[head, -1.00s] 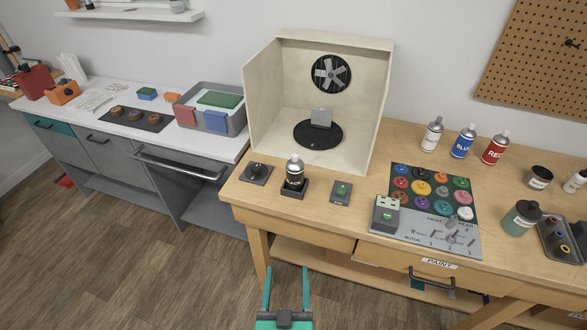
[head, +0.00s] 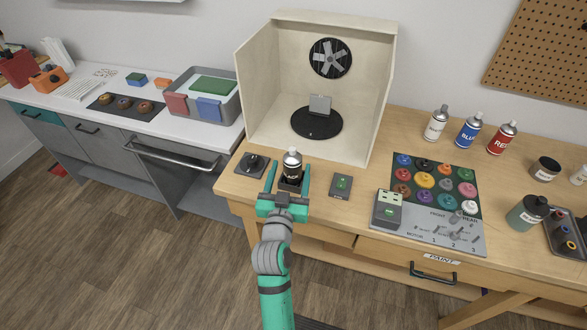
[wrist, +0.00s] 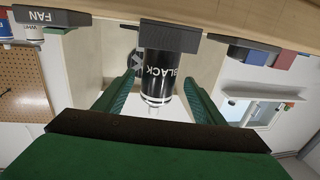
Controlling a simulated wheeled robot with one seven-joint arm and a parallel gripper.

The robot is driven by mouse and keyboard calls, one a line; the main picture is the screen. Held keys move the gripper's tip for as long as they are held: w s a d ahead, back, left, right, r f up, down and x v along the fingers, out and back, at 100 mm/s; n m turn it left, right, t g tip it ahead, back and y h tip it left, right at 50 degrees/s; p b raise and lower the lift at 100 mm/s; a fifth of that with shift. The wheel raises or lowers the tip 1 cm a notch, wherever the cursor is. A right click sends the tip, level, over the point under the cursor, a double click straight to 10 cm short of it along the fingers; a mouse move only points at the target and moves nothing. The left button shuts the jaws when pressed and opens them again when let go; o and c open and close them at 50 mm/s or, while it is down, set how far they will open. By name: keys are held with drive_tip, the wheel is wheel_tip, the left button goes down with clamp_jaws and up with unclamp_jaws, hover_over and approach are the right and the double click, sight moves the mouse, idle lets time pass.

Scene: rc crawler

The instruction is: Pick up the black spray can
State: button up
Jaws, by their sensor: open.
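The black spray can (head: 292,166) stands upright in a small dark square holder (head: 288,186) near the front edge of the wooden bench. In the wrist view, which is upside down, the can's BLACK label (wrist: 158,75) faces the camera. My gripper (head: 288,172) is open, with one finger on each side of the can. In the wrist view the gripper's fingertips (wrist: 160,80) flank the can, with a gap visible beside it. The holder hides the bottom of the can.
The open spray booth (head: 372,110) stands behind. White, blue and red cans (head: 468,132) stand farther right. Paint pots (head: 425,180) fill a panel.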

drive_tip(key=shift+w+d+f, duration=0.1)
drive_tip(key=shift+w+d, duration=0.1)
drive_tip(key=shift+w, duration=0.85)
drive_tip(key=shift+w+d+r, duration=0.1)
drive_tip(key=shift+w+d, duration=0.1)
drive_tip(key=shift+w, duration=0.9)
drive_tip(key=shift+w+d+f, duration=0.1)
drive_tip(key=shift+w+d, duration=0.1)
drive_tip(key=shift+w, duration=0.85)
drive_tip(key=shift+c, duration=0.4)
drive_tip(key=c, duration=1.2)
